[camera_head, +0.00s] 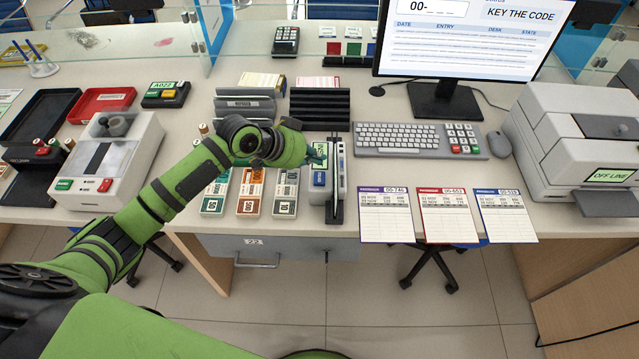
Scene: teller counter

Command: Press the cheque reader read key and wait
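The cheque reader (341,176) is a slim, upright grey-white unit near the counter's front edge, with a dark slot along it. A small green display and a blue key (319,179) are on its left side. My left gripper (319,155) is at the reader's display, just behind the blue key in the picture. Its fingers are small and partly hidden by the wrist, so I cannot tell whether they are open or whether they touch the reader. My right gripper is not in view.
Banknote stacks (250,192) lie left of the reader, three printed slips (447,213) right of it. The keyboard (398,139), monitor (470,50) and printer (577,140) stand to the right. A white machine (108,160) with coloured keys stands left. A glass screen runs behind.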

